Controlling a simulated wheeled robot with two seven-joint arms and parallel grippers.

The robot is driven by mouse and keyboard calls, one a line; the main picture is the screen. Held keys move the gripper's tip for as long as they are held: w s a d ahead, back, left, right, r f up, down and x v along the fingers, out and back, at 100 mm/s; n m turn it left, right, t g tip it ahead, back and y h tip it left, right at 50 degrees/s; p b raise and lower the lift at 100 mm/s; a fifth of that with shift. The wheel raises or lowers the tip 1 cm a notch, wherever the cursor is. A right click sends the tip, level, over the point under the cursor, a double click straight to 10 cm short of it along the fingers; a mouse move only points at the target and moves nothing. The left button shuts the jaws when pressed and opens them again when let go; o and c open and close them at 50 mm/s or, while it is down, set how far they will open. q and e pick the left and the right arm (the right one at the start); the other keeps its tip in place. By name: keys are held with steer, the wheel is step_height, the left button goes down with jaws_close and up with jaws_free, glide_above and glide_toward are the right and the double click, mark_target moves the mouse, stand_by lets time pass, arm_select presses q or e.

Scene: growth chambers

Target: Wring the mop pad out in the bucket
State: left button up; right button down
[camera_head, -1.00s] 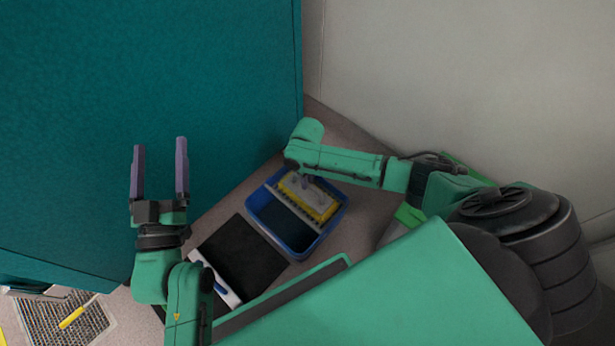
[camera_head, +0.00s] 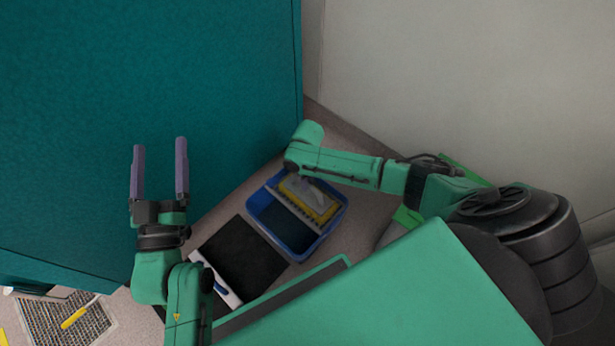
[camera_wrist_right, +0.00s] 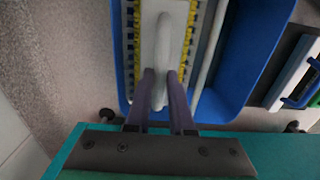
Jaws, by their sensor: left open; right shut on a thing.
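The blue bucket (camera_head: 337,222) stands on the floor, with a ridged divider across it. The mop pad (camera_head: 321,196), pale on top with yellow edges, lies in the compartment on the upper right side of that divider. In the right wrist view the pad (camera_wrist_right: 183,20) has a whitish handle (camera_wrist_right: 163,48) on top. My right gripper (camera_wrist_right: 163,88) is shut on this handle, inside the bucket's outline. Its fingers are hidden behind my arm in the head view. My left gripper (camera_head: 159,172) is open and empty, well left of the bucket, in front of the teal cabinet.
A dark flat panel with a white, blue-handled edge (camera_head: 222,286) lies left of the bucket. A teal cabinet (camera_head: 150,80) stands at left, a pale wall (camera_head: 450,80) at right. A grid tray (camera_head: 45,318) with a yellow-handled item (camera_head: 80,313) is at lower left.

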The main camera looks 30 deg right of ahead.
steer(key=p, duration=0.3)
steer(key=shift+s, duration=0.1)
stand_by(3.9)
step_height(320, 180, up, 13)
steer(key=p, duration=1.5)
